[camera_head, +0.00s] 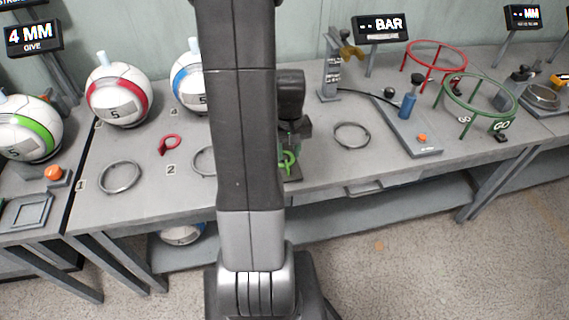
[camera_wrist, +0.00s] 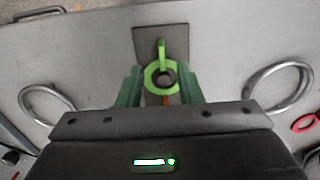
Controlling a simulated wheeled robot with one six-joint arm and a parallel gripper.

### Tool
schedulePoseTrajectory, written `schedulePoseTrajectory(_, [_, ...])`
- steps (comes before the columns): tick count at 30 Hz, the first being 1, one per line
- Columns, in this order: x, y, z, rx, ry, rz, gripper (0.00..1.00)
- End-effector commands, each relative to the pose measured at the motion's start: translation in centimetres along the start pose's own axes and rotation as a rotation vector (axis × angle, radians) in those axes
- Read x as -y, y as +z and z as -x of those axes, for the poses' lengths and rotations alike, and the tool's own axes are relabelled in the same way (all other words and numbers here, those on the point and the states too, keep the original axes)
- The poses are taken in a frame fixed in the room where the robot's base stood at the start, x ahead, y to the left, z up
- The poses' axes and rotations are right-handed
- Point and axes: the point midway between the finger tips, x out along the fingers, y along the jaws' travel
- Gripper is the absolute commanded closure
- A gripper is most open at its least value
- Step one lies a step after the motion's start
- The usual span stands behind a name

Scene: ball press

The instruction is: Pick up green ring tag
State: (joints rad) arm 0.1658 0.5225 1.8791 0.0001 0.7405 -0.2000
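The green ring tag (camera_wrist: 163,77) shows in the wrist view as a bright green ring with a tab pointing away from me. It lies over a dark square plate (camera_wrist: 176,40) on the bench, and a dark round shape shows in its hole. My gripper (camera_wrist: 163,88) is open, with one dark green finger on each side of the ring, very close to it. I cannot tell whether the fingers touch it. In the head view the tag (camera_head: 287,161) shows just below my gripper, partly hidden by my arm.
A red ring tag (camera_head: 169,144) and several metal rings, one a steel ring (camera_head: 121,176), lie on the grey bench (camera_head: 230,215). Balls (camera_head: 117,94) stand at the back left. A red hoop stand (camera_head: 436,56) and a green hoop stand (camera_head: 478,97) stand at the right.

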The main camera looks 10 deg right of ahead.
Motion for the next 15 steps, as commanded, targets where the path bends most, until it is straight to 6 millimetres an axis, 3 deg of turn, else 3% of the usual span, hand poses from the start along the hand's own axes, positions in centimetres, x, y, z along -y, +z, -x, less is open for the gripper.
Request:
schedulePoseTrajectory(8, [0.1,0.2,-2.1,0.002,0.000,0.000,0.67])
schedulePoseTrajectory(15, [0.3,0.8,-5.5,0.004,-0.001,0.000,0.67])
